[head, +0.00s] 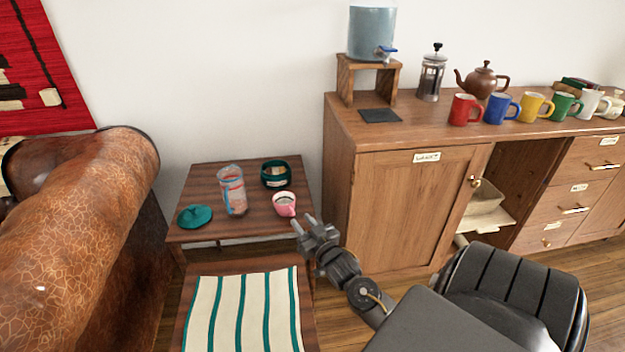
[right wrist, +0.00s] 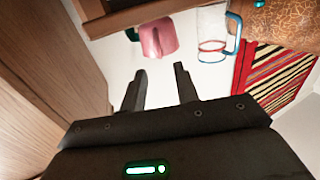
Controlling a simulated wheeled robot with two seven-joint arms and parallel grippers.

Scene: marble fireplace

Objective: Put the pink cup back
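The pink cup (head: 284,204) stands upright on the small dark wooden side table (head: 240,225), near its right edge. It also shows in the right wrist view (right wrist: 158,38), beyond the fingertips and apart from them. My right gripper (head: 304,224) is just right of the cup and in front of it. In the right wrist view its two fingers (right wrist: 160,85) are spread with nothing between them, so it is open and empty. My left gripper is not in view.
A wooden cabinet (head: 395,205) stands right, with several mugs in a row and a brown teapot (head: 483,80) on top. A leather armchair (head: 85,220) stands left.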

